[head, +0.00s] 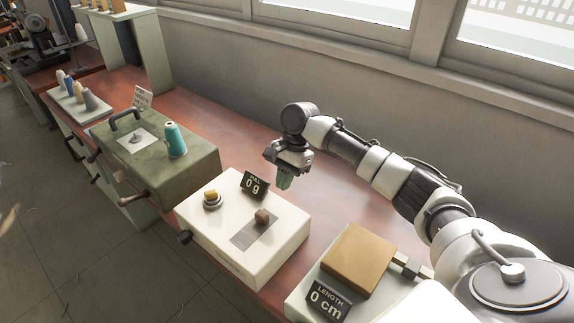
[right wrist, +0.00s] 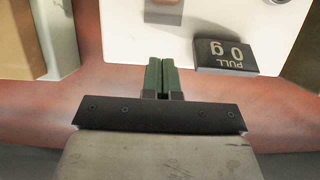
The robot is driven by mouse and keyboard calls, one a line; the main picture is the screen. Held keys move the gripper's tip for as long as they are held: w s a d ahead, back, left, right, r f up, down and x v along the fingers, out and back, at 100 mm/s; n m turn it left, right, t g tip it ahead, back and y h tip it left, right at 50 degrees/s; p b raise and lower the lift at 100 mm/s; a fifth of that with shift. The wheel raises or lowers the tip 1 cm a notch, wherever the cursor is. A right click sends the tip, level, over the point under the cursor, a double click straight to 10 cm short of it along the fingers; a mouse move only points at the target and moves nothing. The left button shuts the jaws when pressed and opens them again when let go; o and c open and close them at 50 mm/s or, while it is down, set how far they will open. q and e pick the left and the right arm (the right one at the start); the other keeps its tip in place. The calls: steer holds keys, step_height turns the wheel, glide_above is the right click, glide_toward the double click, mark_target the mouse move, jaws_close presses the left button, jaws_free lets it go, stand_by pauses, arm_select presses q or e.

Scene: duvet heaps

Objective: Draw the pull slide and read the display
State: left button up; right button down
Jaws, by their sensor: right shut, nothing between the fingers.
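The pull tester is a cream box (head: 232,255) on the red-brown bench. Its small dark display (head: 255,184) reads PULL 0 g; the display also shows upside down in the right wrist view (right wrist: 224,54). A brown knob (head: 262,216) sits on a grey slot on the box top, likely the pull slide. My right gripper (head: 284,182) is above the bench behind the box, pointing down. In the right wrist view its green fingers (right wrist: 164,80) are together and empty, at the box's back edge. My left gripper is not in view.
A green box (head: 155,150) with a teal spool (head: 175,139) stands farther left. A LENGTH 0 cm display (head: 327,300) and tan block (head: 358,259) are at right. Bench behind the box is clear.

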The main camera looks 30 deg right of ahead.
mark_target(262, 217)
steer(key=x, duration=0.3)
steer(key=shift+s+a+f, duration=0.1)
steer(key=shift+a, duration=0.05)
steer(key=shift+s+a+p, duration=0.2)
steer(key=shift+a+p, duration=0.05)
steer(key=shift+a, duration=0.35)
steer(key=shift+s+a+p, duration=0.2)
steer(key=shift+a+p, duration=0.05)
steer(key=shift+a, duration=0.3)
steer(key=shift+s+a, duration=0.2)
steer(key=shift+a, duration=0.4)
steer(key=a+p, duration=0.1)
steer(key=p, duration=0.2)
steer(key=s+a+p, duration=0.1)
steer(key=a+p, duration=0.1)
steer(key=p, duration=0.1)
steer(key=a+p, duration=0.1)
steer(key=p, duration=0.1)
steer(key=shift+s+a+r+p, duration=0.2)
steer(key=shift+s+r+p, duration=0.1)
steer(key=shift+r+p, duration=0.1)
steer(key=shift+s+a+f+p, duration=0.1)
steer(key=shift+a+p, duration=0.2)
steer(key=shift+a+f, duration=0.15)
steer(key=shift+f, duration=0.05)
